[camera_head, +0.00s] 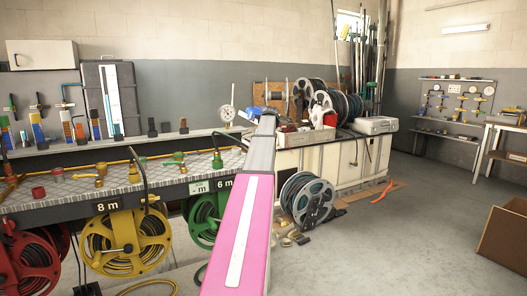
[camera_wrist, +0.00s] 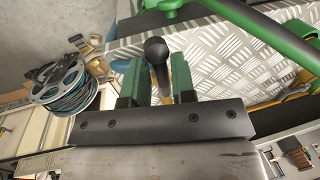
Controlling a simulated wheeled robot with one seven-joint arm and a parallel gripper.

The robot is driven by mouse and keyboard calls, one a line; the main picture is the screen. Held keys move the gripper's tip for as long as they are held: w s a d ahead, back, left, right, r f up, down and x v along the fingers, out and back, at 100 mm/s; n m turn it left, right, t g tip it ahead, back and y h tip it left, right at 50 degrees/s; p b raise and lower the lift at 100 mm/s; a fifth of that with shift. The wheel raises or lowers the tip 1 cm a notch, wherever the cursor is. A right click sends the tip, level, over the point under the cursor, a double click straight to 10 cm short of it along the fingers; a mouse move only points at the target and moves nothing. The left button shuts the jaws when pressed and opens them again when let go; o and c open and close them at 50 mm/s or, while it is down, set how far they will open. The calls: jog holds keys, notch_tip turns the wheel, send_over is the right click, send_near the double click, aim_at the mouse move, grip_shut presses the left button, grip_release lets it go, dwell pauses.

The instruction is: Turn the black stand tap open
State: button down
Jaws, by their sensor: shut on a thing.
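In the wrist view, a black round-ended handle (camera_wrist: 156,52), which looks like the black stand tap's, stands between the two green-padded fingers of my gripper (camera_wrist: 155,76). The fingers are shut on it, one on each side. A little yellowish metal shows below the handle; the rest of the tap is hidden behind the fingers and the gripper body. In the head view my pink and grey arm reaches over the right end of the bench and hides the gripper and the tap. How far the handle is turned cannot be told.
Green pipework (camera_wrist: 268,32) runs over the chequer-plate bench (camera_wrist: 215,60) close beside the gripper. The bench (camera_head: 60,205) also carries brass and red fittings. Yellow (camera_head: 125,245) and green hose reels hang below.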

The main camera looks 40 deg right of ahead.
jog(key=c, duration=1.1)
grip_release()
